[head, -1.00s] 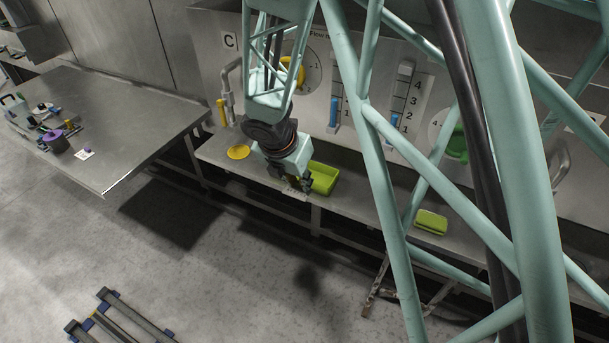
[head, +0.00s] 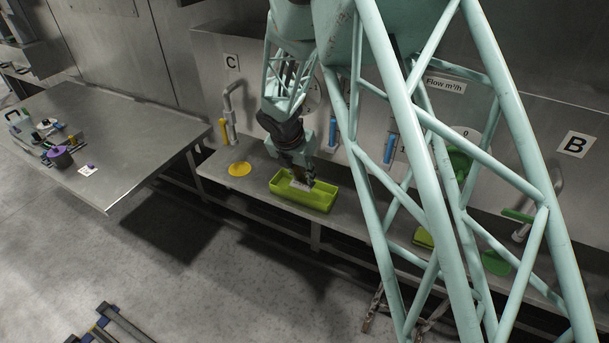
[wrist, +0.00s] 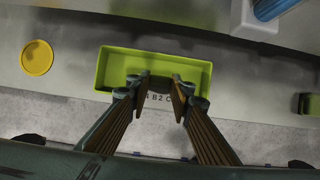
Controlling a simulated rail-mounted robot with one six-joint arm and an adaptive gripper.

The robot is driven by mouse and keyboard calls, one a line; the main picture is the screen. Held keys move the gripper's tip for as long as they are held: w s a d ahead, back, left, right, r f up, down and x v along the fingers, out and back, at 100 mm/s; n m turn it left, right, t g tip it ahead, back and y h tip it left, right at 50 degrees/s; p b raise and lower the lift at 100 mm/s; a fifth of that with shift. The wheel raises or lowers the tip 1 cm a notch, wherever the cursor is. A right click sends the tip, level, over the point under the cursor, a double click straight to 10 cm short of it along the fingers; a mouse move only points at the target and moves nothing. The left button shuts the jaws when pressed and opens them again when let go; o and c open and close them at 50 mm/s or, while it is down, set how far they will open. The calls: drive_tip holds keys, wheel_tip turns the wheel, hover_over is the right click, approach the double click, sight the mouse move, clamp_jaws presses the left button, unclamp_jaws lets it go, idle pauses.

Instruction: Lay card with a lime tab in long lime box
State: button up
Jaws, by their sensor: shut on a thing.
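The long lime box (head: 318,203) stands open-topped on the steel shelf below panel C. It also shows in the wrist view (wrist: 112,66), beyond my fingers. My gripper (head: 300,182) points down at the box and is shut on a pale card (head: 299,186). In the wrist view, the card (wrist: 158,97) shows dark lettering between the fingers (wrist: 160,84), across the box's near side. The card overlaps the box's inside in the head view; I cannot tell its exact height above the floor of the box. Its lime tab is not discernible.
A yellow disc (head: 240,169) lies on the shelf left of the box. A smaller lime box (head: 423,238) sits farther right, partly behind my arm. The steel table (head: 120,130) at left holds a purple-lidded pot (head: 60,157) and a white card (head: 88,170).

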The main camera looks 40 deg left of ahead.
drive_tip(key=w+a, duration=0.1)
drive_tip(key=w, duration=0.2)
drive_tip(key=shift+a+f, duration=0.15)
drive_tip(key=shift+a, duration=0.25)
drive_tip(key=shift+f, duration=1.75)
drive_tip(key=shift+f, duration=0.6)
drive_tip(key=o, duration=0.7)
drive_tip(key=shift+r, duration=0.15)
